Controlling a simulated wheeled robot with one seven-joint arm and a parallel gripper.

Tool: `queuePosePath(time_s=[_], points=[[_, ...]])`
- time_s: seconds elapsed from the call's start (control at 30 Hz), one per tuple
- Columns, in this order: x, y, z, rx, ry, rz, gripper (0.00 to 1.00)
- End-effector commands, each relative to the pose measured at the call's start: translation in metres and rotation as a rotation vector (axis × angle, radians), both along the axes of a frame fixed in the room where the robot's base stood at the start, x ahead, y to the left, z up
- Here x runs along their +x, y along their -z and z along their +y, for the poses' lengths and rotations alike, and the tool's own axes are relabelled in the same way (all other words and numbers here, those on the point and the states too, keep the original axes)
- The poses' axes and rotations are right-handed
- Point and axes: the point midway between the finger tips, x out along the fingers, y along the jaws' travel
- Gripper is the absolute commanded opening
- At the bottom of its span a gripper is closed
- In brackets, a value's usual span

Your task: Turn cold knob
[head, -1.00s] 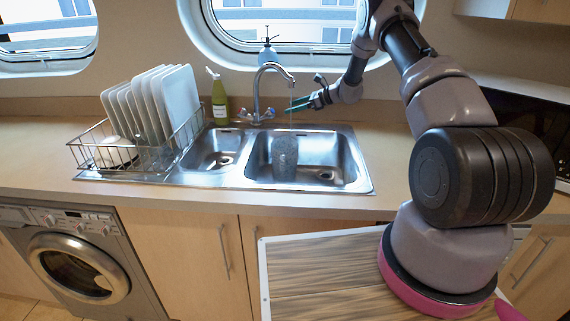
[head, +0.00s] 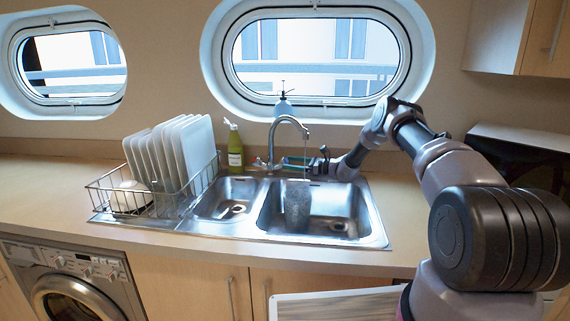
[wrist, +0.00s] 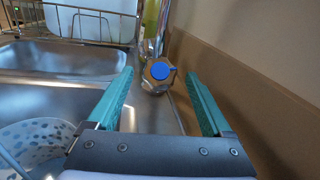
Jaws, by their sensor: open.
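The cold knob (wrist: 160,72) is a faceted knob with a blue cap, beside the foot of the tap in the wrist view. My gripper (wrist: 160,80) is open, with one teal finger to the left of the knob and one to the right. The knob appears just ahead of the fingertips or between them; I cannot tell whether they touch. In the head view my gripper (head: 286,161) is behind the sink, at the base of the curved tap (head: 273,138), and it hides the cold knob. The other knob (head: 258,163) shows left of the tap.
A tall patterned vessel (head: 297,205) stands in the right sink basin (head: 335,205) under the spout, with a thin pale stream above it. A dish rack (head: 105,200) with plates stands left. A green bottle (head: 235,150) is behind the sink. The wall is close beside my right finger.

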Motion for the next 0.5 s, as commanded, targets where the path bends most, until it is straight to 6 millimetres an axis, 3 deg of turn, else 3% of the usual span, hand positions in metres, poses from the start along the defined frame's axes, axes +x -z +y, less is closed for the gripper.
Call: queuePosePath(time_s=[0.2,0.5], points=[[0.009,0.001,0.024,0.000,0.000,0.001,0.84],[0.012,0.000,0.029,-0.001,0.000,0.000,0.84]])
